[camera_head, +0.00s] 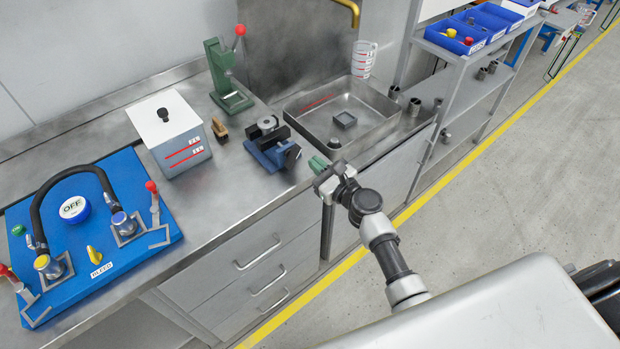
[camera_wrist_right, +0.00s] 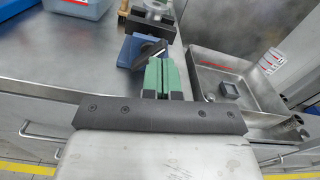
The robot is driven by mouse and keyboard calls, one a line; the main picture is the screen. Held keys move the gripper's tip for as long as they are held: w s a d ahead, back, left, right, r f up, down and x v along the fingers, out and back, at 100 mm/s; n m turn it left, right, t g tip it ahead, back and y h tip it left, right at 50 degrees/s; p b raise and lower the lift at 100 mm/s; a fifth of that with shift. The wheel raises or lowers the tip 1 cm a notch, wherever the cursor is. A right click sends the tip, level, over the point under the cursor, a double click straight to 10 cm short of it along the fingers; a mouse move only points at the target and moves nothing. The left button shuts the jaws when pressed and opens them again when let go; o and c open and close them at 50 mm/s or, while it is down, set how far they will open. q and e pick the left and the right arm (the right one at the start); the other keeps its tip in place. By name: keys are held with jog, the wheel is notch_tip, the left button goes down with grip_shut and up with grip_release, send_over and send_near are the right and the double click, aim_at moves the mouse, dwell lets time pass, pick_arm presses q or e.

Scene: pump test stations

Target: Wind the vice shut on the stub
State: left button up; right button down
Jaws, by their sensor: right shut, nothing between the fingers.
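The vice (camera_head: 262,156) stands on the steel bench near its front edge, blue in front with a dark jaw behind. It also shows at the top of the right wrist view (camera_wrist_right: 132,50). The stub (camera_head: 268,122), a short grey cylinder, sits upright at the vice's jaws; how tightly they meet it cannot be told. A thin pale bar shows at the vice's front, partly hidden by my fingers in the wrist view. My right gripper (camera_head: 318,164) has green fingers, shut and empty, just right of the vice's front and apart from it in the head view. My left gripper is out of view.
A wooden-handled brush (camera_head: 220,130) and a white-lidded box (camera_head: 183,150) stand left of the vice. A green press (camera_head: 230,90) with a red knob stands behind. A steel sink tray (camera_head: 310,105) lies to the right. A blue pump board (camera_head: 125,185) fills the bench's left.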

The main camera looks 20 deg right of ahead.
aim_at(292, 156)
jog(key=s+a+f+n+b, duration=0.1)
jog(key=a+f+n+b, duration=0.25)
jog(key=n, duration=0.45)
jog(key=s+a+f+n+b, duration=0.15)
jog(key=n+b, duration=0.25)
jog(key=n, duration=0.4)
jog(key=shift+f+b+x, duration=0.15)
jog(key=shift+b+x, duration=0.2)
jog(key=shift+x, duration=1.35)
jog(key=shift+f+b+x, duration=0.2)
jog(key=shift+b+x, duration=0.1)
jog(key=shift+x, duration=1.4)
jog(key=shift+w+d+r, duration=0.2)
jog(key=shift+d+r, duration=0.1)
jog(key=shift+d, duration=0.3)
jog(key=shift+a+r, duration=0.1)
jog(key=shift+s+a+r+p, duration=0.1)
jog(key=shift+r+p, duration=0.55)
jog(key=shift+p, duration=0.05)
jog(key=shift+r+p, duration=0.35)
jog(key=shift+r, duration=0.1)
jog(key=shift+r, duration=0.25)
